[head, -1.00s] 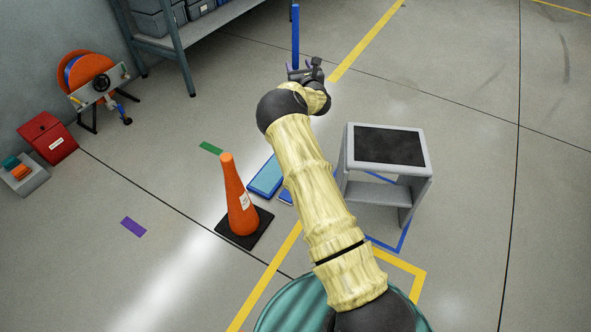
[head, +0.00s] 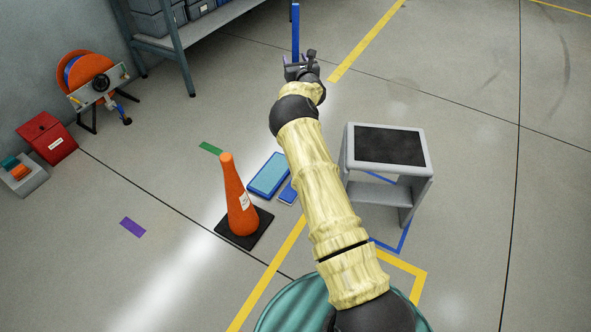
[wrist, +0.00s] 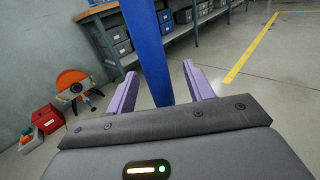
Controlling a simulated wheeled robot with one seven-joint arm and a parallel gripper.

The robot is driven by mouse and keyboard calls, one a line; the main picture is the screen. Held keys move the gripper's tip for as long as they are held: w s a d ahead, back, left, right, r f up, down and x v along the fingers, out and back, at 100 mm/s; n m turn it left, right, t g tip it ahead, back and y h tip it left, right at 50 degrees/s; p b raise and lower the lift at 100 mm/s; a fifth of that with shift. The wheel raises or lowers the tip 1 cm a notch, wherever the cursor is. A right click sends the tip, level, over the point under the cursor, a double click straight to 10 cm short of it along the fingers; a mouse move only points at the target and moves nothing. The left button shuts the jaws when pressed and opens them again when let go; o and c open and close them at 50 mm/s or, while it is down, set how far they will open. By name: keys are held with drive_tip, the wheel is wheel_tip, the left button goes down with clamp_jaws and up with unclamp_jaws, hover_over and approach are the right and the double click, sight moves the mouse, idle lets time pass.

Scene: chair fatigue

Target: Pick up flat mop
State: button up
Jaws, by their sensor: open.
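The flat mop shows as a straight blue pole (head: 295,32) standing upright at the top of the head view. In the wrist view the pole (wrist: 149,45) runs down between my two purple fingers, its lower part hidden behind the gripper housing. My gripper (head: 296,62) is at the pole, fingers apart on either side of it; the gap shows in the wrist view (wrist: 158,78). Whether a finger touches the pole I cannot tell. My arm hides the floor below. A flat blue-and-teal pad (head: 268,175) lies beside my arm; I cannot tell whether it joins the pole.
An orange cone (head: 240,200) on a black base stands left of my arm. A grey step stool (head: 420,190) stands to the right. A shelf (head: 180,45), an orange reel (head: 88,75) and a red box (head: 47,138) line the left wall. The right floor is clear.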

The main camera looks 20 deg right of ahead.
sight(296, 33)
drive_tip(key=shift+c, duration=0.4)
clamp_jaws()
drive_tip(key=shift+r, duration=0.15)
drive_tip(key=shift+r, duration=0.1)
drive_tip(key=r, duration=0.3)
drive_tip(key=r+p, duration=0.1)
drive_tip(key=r, duration=0.5)
drive_tip(key=shift+a+p, duration=0.25)
drive_tip(key=shift+p, duration=0.05)
drive_tip(key=shift+d+r, duration=0.15)
drive_tip(key=shift+r, duration=0.25)
drive_tip(key=shift+d, duration=0.25)
drive_tip(key=shift+a, duration=0.3)
